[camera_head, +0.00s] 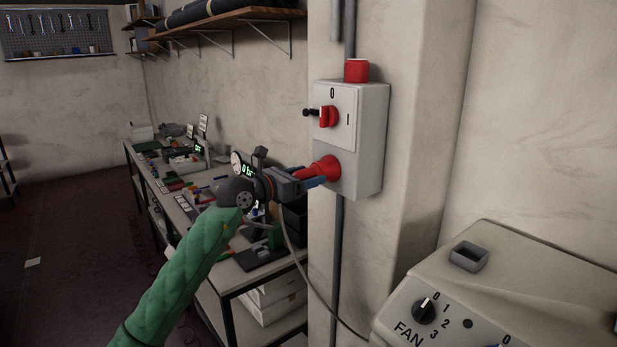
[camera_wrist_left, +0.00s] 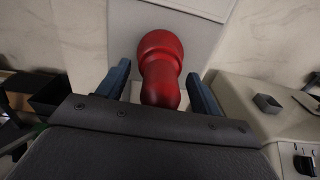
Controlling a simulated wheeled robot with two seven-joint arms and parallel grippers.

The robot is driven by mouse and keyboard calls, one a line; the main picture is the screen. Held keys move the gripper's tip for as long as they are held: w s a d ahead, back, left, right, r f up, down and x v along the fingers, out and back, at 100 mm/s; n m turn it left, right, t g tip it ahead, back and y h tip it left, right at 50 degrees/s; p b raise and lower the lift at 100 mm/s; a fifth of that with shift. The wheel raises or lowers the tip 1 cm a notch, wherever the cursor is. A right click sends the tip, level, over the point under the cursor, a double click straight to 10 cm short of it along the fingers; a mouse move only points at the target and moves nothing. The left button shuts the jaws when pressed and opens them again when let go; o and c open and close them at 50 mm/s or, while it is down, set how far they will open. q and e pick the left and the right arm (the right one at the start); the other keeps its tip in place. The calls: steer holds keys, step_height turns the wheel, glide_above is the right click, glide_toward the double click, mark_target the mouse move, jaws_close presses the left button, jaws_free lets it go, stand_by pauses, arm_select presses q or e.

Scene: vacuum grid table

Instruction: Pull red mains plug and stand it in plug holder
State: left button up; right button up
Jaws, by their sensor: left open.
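The red mains plug (camera_head: 324,168) sits in the lower face of the grey switch box on the wall. In the left wrist view the plug (camera_wrist_left: 160,85) points toward my palm, its wider end against the box. My left gripper (camera_head: 316,181) is open, with one blue finger on each side of the plug. In the wrist view a gap shows between each finger and the plug. A small grey square cup, apparently the plug holder (camera_head: 468,257), stands empty on the machine top at lower right. It also shows in the wrist view (camera_wrist_left: 267,103). My right gripper is out of view.
The grey switch box (camera_head: 372,125) carries a red rotary switch (camera_head: 328,116) above the plug. A thin cable (camera_head: 315,292) hangs below my gripper toward the beige machine (camera_head: 540,262). A cluttered workbench (camera_head: 225,277) stands behind my left arm.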

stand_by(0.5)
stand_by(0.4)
arm_select(q)
steer(key=c, duration=1.3)
steer(key=shift+b+v, duration=0.35)
steer(key=shift+v, duration=0.7)
steer(key=shift+b+v, duration=0.5)
steer(key=shift+v, duration=1.4)
